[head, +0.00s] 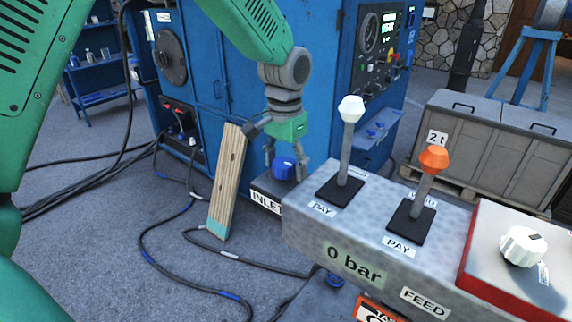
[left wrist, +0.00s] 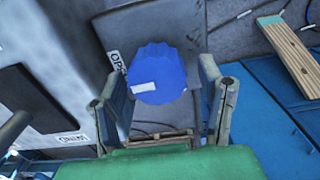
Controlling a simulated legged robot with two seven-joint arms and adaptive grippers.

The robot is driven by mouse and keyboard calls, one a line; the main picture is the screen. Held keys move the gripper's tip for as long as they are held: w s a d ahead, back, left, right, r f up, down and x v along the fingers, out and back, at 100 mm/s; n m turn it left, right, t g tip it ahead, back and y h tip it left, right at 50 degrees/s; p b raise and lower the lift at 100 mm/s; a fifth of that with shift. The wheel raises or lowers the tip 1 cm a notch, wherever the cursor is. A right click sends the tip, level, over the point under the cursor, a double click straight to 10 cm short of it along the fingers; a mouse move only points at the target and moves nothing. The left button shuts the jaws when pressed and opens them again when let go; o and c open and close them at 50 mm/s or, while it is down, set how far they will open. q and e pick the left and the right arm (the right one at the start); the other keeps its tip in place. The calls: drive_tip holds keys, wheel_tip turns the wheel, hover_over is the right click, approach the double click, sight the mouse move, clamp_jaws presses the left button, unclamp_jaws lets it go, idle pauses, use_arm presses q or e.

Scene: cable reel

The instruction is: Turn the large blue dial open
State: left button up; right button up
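The large blue dial (head: 284,168) sits on a grey box marked INLET, left of the lever console in the head view. In the left wrist view the dial (left wrist: 157,72) is a ribbed blue knob with a white mark, beside a partly hidden label. My left gripper (head: 287,172) points down over the dial, with its fingers apart on either side of it. In the left wrist view the left gripper (left wrist: 165,95) is open, and the dial shows between and beyond the fingertips. I cannot tell whether a finger touches it. My right gripper is not in view.
A wooden plank (head: 228,180) leans close to the left gripper. The console (head: 340,262) has a white-knobbed lever (head: 350,110), an orange-knobbed lever (head: 433,160) and a white knob (head: 522,246). A blue cabinet (head: 225,85) stands behind. Cables lie on the floor.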

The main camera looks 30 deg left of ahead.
sight(285, 160)
use_arm(q)
drive_tip(key=shift+s+r, duration=0.1)
drive_tip(key=shift+r, duration=0.2)
wheel_tip(285, 160, up, 11)
drive_tip(key=shift+w+r, duration=0.15)
drive_tip(key=shift+w, duration=0.05)
idle(0.5)
